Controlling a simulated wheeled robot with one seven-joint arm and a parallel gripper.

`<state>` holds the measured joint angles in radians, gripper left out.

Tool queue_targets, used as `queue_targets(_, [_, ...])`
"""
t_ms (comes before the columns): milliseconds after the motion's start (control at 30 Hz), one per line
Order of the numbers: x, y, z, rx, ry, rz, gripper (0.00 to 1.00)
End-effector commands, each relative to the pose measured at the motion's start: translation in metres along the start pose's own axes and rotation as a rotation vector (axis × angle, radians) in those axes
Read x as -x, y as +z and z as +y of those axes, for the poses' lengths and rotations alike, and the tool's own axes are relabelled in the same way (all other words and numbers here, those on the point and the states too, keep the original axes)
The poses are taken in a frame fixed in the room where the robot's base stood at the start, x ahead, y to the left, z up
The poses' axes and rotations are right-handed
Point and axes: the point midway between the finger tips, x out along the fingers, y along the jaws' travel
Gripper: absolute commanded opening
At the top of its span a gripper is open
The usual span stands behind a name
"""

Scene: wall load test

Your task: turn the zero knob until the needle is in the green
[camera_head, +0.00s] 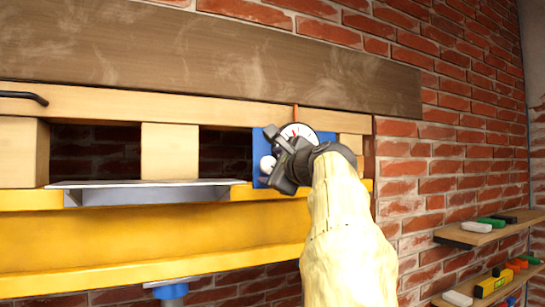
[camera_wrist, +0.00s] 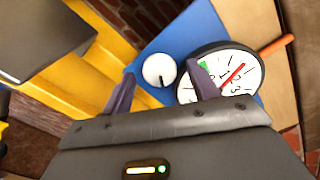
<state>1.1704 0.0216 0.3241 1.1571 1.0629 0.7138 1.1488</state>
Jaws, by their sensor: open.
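The zero knob (camera_wrist: 159,70) is a round white knob with a dark mark, on a blue panel (camera_wrist: 178,42). In the head view the knob (camera_head: 267,166) shows at the panel's left side. The round white gauge (camera_wrist: 240,72) sits to its right in the wrist view. Its red needle (camera_wrist: 233,75) points to the upper right, outside the green band (camera_wrist: 208,78), which a finger partly hides. My gripper (camera_wrist: 160,73) is open, its two fingers on either side of the knob in the picture. I cannot tell whether they touch it. In the head view my gripper (camera_head: 277,150) covers part of the gauge (camera_head: 299,131).
A yellow beam (camera_head: 150,240) runs below the panel, with a grey metal plate (camera_head: 145,184) on its left. Wooden blocks (camera_head: 169,151) and a long dark plank (camera_head: 210,60) are against the brick wall. Shelves (camera_head: 465,237) with small items stand at right.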

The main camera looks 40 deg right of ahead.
Motion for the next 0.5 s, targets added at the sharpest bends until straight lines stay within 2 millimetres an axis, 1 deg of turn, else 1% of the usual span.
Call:
queue_targets(100, [-0.0038, 0.0001, 0.0004, -0.001, 0.001, -0.001, 0.6])
queue_targets(300, [-0.0035, -0.0001, 0.0009, 0.0, 0.001, -0.001, 0.6])
queue_targets(367, [-0.0035, -0.0001, 0.0008, 0.0, 0.001, -0.001, 0.48])
queue_targets(500, [-0.0034, -0.0001, 0.0008, 0.0, 0.001, -0.001, 0.21])
